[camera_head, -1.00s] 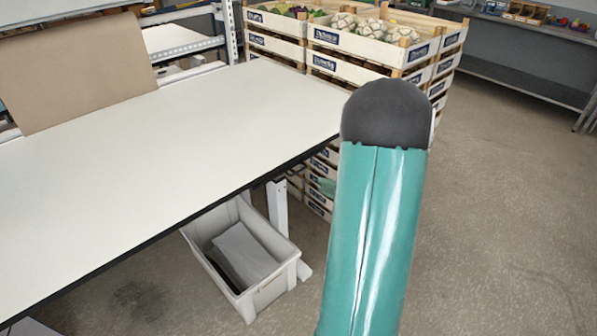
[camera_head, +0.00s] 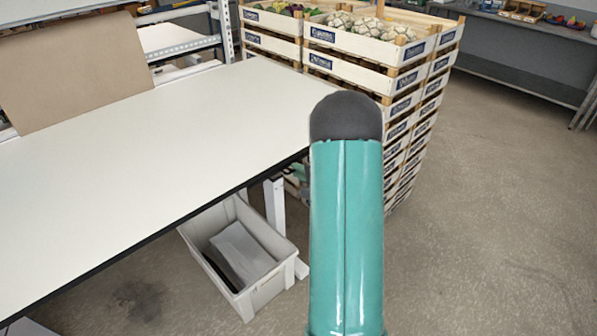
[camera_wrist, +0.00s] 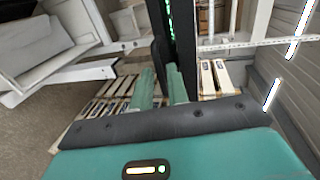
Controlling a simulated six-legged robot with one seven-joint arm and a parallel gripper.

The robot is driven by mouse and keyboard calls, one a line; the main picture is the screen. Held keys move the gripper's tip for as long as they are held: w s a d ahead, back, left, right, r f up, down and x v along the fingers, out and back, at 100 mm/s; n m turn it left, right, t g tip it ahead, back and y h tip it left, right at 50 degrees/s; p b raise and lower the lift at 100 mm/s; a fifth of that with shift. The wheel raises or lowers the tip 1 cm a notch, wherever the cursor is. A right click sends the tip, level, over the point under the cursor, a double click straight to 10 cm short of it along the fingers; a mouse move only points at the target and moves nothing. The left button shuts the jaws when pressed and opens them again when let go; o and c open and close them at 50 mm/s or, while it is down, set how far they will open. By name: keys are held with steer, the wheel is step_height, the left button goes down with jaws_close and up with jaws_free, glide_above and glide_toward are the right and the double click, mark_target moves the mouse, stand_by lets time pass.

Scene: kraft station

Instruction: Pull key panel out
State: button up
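I cannot make out the key panel for certain in either view. My gripper (camera_wrist: 161,90) shows in the wrist view as two teal fingers with a gap between them, so it is open. Nothing is clearly held in the gap. A dark upright strip with a row of green lights (camera_wrist: 170,22) stands just beyond the fingertips; I cannot tell whether it is part of the key panel or whether the fingers touch it. In the head view only my teal arm link with its dark rounded end shows, and my gripper is hidden.
A white table (camera_head: 150,150) fills the left, with a brown board (camera_head: 75,70) at its back. A grey bin (camera_head: 270,290) sits under it. Stacked wooden crates (camera_head: 350,68) with vegetables stand behind my arm. Floor (camera_head: 480,220) is clear to the right.

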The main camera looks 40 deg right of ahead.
steer(key=shift+w, duration=0.25)
steer(key=shift+c, duration=0.5)
jaws_close()
steer(key=shift+s, duration=0.1)
steer(key=f+v, duration=0.1)
steer(key=v, duration=0.7)
steer(key=shift+f, duration=0.4)
steer(key=shift+s, duration=0.15)
